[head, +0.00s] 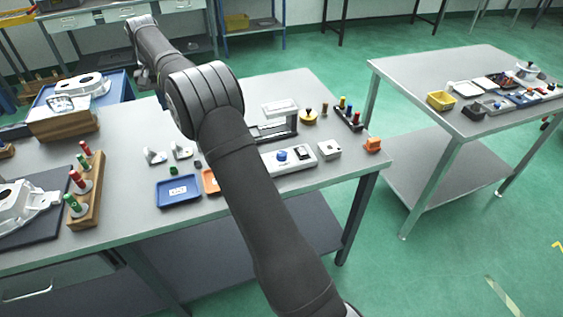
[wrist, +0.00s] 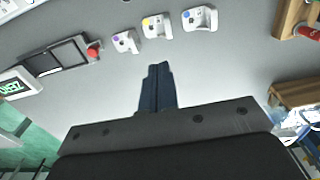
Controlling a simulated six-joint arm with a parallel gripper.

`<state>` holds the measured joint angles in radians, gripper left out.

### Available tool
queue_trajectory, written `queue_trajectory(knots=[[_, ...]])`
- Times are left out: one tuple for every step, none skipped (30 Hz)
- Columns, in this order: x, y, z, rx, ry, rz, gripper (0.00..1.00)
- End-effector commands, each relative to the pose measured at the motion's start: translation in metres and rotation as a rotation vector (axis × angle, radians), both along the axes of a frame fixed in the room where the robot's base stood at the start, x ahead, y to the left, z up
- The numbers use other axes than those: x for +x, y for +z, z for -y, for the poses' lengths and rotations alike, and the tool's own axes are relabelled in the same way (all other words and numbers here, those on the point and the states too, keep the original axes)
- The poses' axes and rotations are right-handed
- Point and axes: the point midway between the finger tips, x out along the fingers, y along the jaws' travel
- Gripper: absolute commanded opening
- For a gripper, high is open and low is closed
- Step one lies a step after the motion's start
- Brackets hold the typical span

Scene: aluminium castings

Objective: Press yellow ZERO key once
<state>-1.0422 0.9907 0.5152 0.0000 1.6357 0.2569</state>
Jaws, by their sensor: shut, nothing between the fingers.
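Three small white pieces lie in a row ahead of my gripper in the wrist view. The middle white piece (wrist: 157,26) carries a small yellow patch, the only yellow key-like mark I see; its lettering is too small to read. The left white piece (wrist: 125,41) has a purple mark, and the right white piece (wrist: 200,19) a bluish one. My gripper (wrist: 158,68) is shut and empty, with its dark fingers pointing toward the middle piece and apart from it. In the head view my gripper cannot be made out clearly.
A device with a green-lit display (wrist: 12,85) stands at the left of the wrist view, near a dark-framed unit (wrist: 58,58) and a red knob (wrist: 94,53). A wooden block (wrist: 296,18) is at upper right. In the head view, a blue tray (head: 178,191) lies near the bench's front edge.

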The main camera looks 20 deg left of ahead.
Motion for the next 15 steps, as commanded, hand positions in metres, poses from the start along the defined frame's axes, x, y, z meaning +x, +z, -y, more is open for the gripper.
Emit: queue_trajectory(knots=[[0.0,0.0,0.0,0.0,0.0,0.0,0.0],[0.0,0.0,0.0,0.0,0.0,0.0,0.0],[0.0,0.0,0.0,0.0,0.0,0.0,0.0],[0.0,0.0,0.0,0.0,0.0,0.0,0.0],[0.0,0.0,0.0,0.0,0.0,0.0,0.0],[0.0,0.0,0.0,-0.001,0.0,0.001,0.0],[0.0,0.0,0.001,-0.001,0.001,0.002,0.0],[0.001,0.0,0.002,-0.002,0.004,0.005,0.0],[0.002,-0.001,0.003,-0.006,0.009,0.011,0.0],[0.003,-0.001,0.006,-0.008,0.015,0.018,0.0],[0.005,-0.002,0.009,-0.015,0.023,0.029,0.0],[0.008,-0.003,0.014,-0.023,0.037,0.046,0.0],[0.011,-0.004,0.019,-0.032,0.051,0.062,0.0],[0.014,-0.005,0.024,-0.042,0.066,0.078,0.0],[0.018,-0.007,0.033,-0.057,0.092,0.106,0.0]])
